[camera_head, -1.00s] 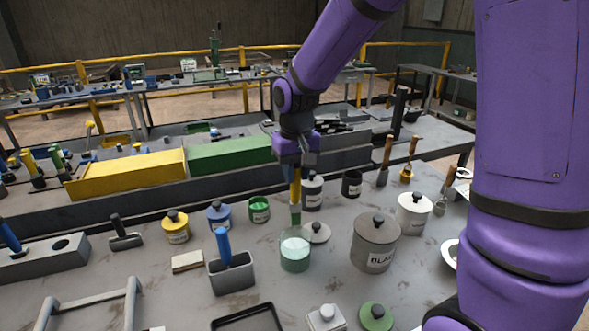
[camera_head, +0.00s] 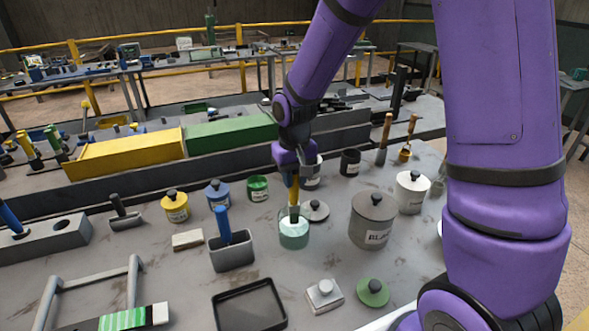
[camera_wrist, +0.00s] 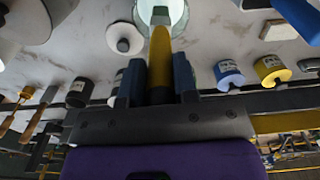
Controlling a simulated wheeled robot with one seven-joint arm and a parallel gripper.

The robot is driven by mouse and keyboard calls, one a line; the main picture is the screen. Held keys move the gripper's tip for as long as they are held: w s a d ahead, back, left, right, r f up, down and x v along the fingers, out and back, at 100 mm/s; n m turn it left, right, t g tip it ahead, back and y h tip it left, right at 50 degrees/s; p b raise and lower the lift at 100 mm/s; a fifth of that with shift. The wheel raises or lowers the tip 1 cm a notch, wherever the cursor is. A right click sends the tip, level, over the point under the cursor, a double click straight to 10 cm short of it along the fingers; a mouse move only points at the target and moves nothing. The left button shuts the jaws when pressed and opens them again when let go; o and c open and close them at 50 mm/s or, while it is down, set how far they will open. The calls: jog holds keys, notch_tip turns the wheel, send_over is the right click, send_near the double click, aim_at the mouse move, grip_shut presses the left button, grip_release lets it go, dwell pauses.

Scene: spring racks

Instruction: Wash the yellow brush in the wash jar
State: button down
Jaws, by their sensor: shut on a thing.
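The yellow brush (camera_head: 294,193) is upright in my gripper (camera_head: 289,168), which is shut on its handle. Its lower end reaches into the mouth of the wash jar (camera_head: 294,237), a clear glass with pale green liquid. In the wrist view the yellow handle (camera_wrist: 159,55) runs from between the fingers of my gripper (camera_wrist: 158,80) to the jar (camera_wrist: 162,12) at the top edge.
A grey holder with a blue-handled tool (camera_head: 231,252) stands to the left. A dark empty tray (camera_head: 249,305) lies in front. Green (camera_head: 258,188) and blue (camera_head: 218,194) pots stand behind.

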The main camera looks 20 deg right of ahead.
aim_at(294, 204)
jog(key=shift+f, duration=2.85)
jog(key=shift+w, duration=0.1)
